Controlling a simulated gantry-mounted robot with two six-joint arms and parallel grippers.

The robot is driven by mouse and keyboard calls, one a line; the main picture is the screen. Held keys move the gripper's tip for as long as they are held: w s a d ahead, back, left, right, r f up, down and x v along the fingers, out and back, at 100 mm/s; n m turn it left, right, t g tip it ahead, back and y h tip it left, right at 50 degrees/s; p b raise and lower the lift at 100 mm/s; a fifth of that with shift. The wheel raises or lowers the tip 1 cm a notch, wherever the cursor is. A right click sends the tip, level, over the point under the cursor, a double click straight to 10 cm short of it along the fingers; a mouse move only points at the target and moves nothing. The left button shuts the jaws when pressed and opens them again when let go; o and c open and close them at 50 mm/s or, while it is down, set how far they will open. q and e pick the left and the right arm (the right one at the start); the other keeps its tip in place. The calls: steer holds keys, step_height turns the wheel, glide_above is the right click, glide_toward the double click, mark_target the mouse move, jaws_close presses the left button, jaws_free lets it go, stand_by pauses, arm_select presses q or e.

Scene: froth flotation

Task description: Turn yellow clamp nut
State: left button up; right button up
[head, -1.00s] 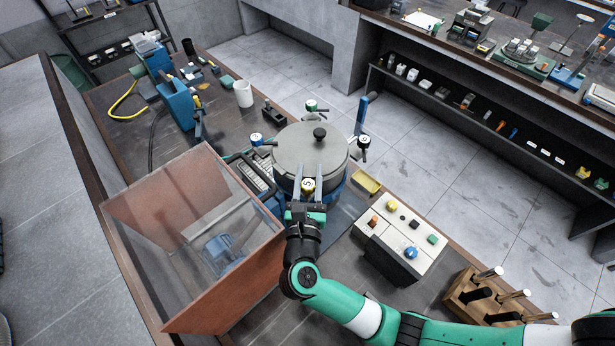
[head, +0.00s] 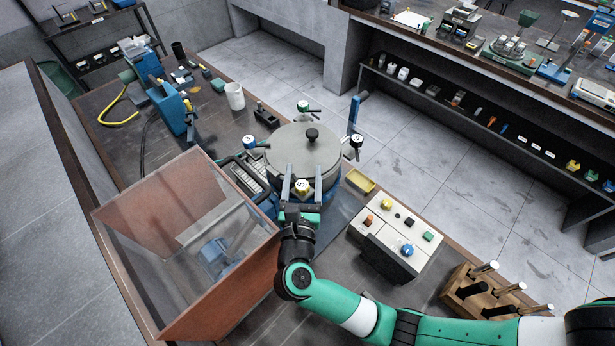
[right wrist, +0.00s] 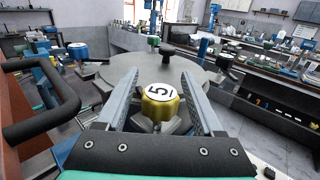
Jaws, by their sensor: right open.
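The yellow clamp nut (head: 303,187) has a white top marked 5 and sits at the near rim of the grey round lid (head: 304,152). My right gripper (head: 302,172) is open, with one finger on each side of the nut. In the right wrist view the nut (right wrist: 159,102) stands between the two fingers (right wrist: 166,100), with a visible gap to each. The lid (right wrist: 150,68) with its black knob (right wrist: 168,49) lies beyond it. My left gripper is not in view.
A tall clear-fronted brown box (head: 190,245) stands left of my right arm. A control box with coloured buttons (head: 397,240) and a yellow tray (head: 360,180) are to the right. A wooden rack (head: 485,292) stands at the front right. A white cup (head: 235,97) is farther back.

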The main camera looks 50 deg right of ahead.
mark_target(308, 188)
steer(key=shift+r, duration=0.5)
steer(key=s+r, duration=0.1)
steer(key=r, duration=0.1)
steer(key=s+a+r, duration=0.1)
steer(key=r, duration=0.1)
steer(key=s+a+r+p, duration=0.1)
steer(key=r, duration=0.1)
steer(key=shift+s+a+r, duration=0.15)
steer(key=shift+r, duration=0.25)
steer(key=s+a+r, duration=0.5)
steer(key=s, duration=0.3)
steer(key=shift+s+a, duration=0.15)
steer(key=shift+s, duration=0.1)
